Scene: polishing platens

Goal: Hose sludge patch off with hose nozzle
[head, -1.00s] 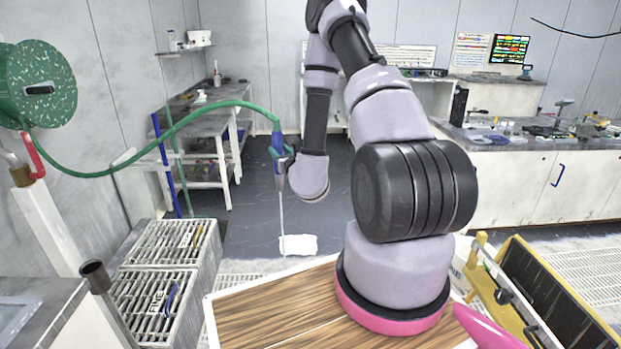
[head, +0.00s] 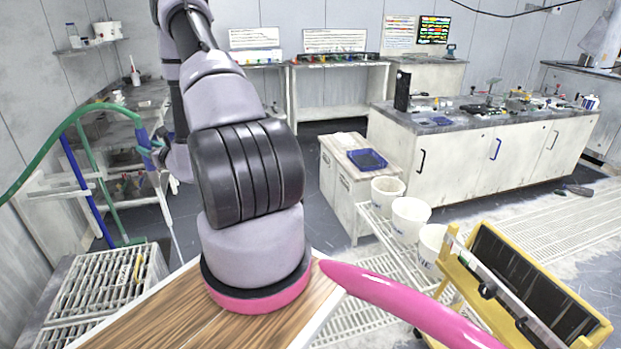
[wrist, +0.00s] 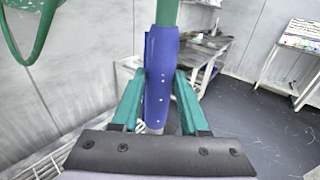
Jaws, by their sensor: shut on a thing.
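The hose nozzle (head: 143,139) has a blue body and a thin grey lance pointing down at the left of the head view. My gripper (wrist: 158,88) is shut on the nozzle's blue body (wrist: 160,62), with a teal finger on each side in the wrist view. A green hose (head: 68,120) runs from the nozzle's top to the left edge. The lance tip is low, near the wooden top in front of me, and its end is hard to make out. I cannot make out a sludge patch in either current view.
A grated platform (head: 95,285) lies at lower left. White buckets (head: 410,216) stand on a rack right of my arm, near a white cabinet with a blue tray (head: 367,159). A yellow-framed cart (head: 530,290) is at lower right. A long counter (head: 480,160) stands behind; grey floor lies between.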

